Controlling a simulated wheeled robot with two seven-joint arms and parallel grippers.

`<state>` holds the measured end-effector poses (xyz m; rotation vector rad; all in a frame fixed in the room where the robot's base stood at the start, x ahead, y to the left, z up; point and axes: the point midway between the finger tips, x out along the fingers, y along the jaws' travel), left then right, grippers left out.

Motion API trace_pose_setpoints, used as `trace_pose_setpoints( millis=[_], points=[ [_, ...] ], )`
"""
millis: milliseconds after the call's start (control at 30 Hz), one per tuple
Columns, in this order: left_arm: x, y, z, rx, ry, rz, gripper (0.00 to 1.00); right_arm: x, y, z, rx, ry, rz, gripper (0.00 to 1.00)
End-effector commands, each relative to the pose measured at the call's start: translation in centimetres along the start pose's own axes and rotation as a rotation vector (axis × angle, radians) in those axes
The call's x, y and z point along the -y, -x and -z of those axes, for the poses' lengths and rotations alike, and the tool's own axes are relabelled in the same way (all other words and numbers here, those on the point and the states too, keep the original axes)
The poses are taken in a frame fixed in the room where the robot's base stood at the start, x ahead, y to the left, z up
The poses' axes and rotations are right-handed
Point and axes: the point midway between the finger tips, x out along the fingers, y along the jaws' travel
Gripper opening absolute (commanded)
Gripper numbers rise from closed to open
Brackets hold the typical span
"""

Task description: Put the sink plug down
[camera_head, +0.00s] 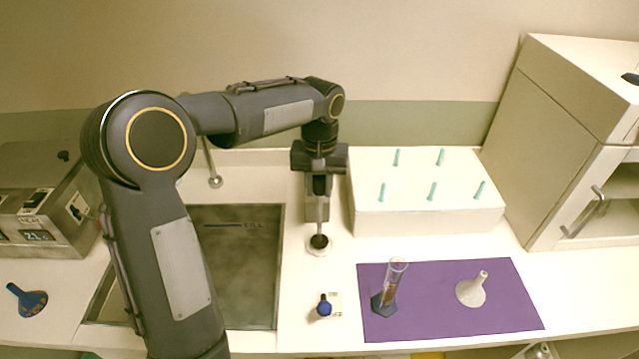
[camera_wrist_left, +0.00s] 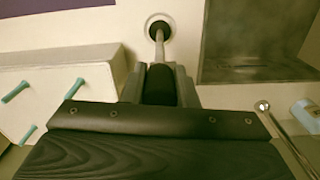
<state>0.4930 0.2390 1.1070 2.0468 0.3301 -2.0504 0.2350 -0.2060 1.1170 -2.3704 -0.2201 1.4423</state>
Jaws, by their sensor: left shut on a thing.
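The sink plug (camera_head: 319,241) is a dark round disc with a thin upright rod. It appears in or over a small white ring (camera_head: 316,251) on the counter, right of the sink (camera_head: 250,270). My left gripper (camera_head: 319,192) points down and is shut on the rod's upper part. The left wrist view shows the plug's rod (camera_wrist_left: 159,47) running from my left gripper (camera_wrist_left: 160,72) to the dark disc within the white ring (camera_wrist_left: 149,22). I cannot tell whether the disc bears on the ring. My right gripper is not in view.
A white block (camera_head: 430,210) with several teal pegs stands close right of the gripper. A purple mat (camera_head: 440,315) holds a glass cylinder (camera_head: 393,283) and a white funnel (camera_head: 471,290). A blue-topped small item (camera_head: 324,306) stands in front. A tap (camera_head: 213,172) is behind the sink.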

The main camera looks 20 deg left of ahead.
Motion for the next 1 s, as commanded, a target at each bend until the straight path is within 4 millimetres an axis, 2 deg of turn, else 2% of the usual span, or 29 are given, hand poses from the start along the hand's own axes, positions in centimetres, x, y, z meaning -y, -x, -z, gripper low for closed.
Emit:
trace_pose_setpoints(
  millis=[367,400,533,833,1000],
  points=[
    [0.0,-0.5,0.0,-0.002,-0.001,-0.001,0.03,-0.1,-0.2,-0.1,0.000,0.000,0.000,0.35],
    [0.0,-0.4,0.0,-0.002,0.000,-0.001,0.30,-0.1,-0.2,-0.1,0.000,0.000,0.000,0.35],
    [0.0,-0.4,0.0,-0.001,-0.001,0.000,0.47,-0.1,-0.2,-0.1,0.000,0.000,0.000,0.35],
    [0.0,-0.2,0.0,-0.001,0.000,0.000,0.48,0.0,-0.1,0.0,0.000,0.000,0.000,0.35],
    [-0.1,1.4,0.1,-0.005,0.000,-0.001,0.48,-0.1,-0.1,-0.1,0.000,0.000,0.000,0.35]
  ],
)
